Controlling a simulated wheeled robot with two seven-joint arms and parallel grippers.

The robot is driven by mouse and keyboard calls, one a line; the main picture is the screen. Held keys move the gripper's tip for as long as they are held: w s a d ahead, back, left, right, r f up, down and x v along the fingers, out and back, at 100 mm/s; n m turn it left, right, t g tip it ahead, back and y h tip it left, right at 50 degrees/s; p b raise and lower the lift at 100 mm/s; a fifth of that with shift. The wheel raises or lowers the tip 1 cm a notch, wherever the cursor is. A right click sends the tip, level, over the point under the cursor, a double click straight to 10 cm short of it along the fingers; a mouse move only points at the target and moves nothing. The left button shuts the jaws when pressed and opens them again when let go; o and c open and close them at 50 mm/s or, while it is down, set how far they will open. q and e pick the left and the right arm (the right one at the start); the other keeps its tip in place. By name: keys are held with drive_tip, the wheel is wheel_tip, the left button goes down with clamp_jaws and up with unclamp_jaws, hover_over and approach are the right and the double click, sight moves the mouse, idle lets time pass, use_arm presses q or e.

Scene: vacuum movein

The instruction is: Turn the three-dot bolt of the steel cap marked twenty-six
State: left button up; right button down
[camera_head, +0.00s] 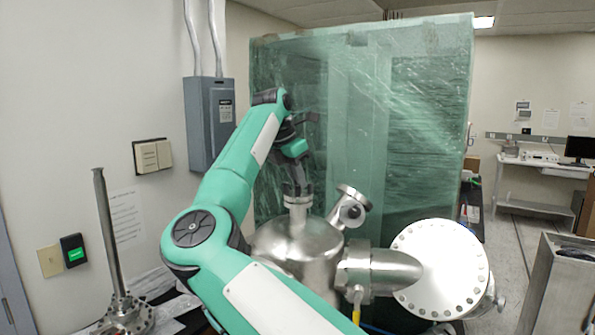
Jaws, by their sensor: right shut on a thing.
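A small steel cap (297,188) sits on the upright port of the steel chamber (305,243), in the middle of the head view. My right arm arches over from below, and its gripper (298,170) points down at the cap from above. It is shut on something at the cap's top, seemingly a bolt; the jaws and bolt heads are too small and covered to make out. The mark twenty-six and the three dots cannot be read. A second, tilted port (350,208) stands just right of the cap. My left gripper is out of view.
A large round bolted flange (440,270) faces forward at the right of the chamber. A tall steel tube on a flange (108,235) stands at the left. A green wrapped crate (420,120) fills the back. A steel cabinet (560,285) is at the right.

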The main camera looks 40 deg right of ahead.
drive_tip(key=shift+r+m+p, duration=0.15)
drive_tip(key=shift+m+p, duration=0.2)
drive_tip(key=shift+m, duration=0.25)
drive_tip(key=shift+g, duration=0.3)
drive_tip(key=c, duration=1.4)
unclamp_jaws()
drive_tip(key=shift+c, duration=0.2)
drive_tip(key=shift+f, duration=0.25)
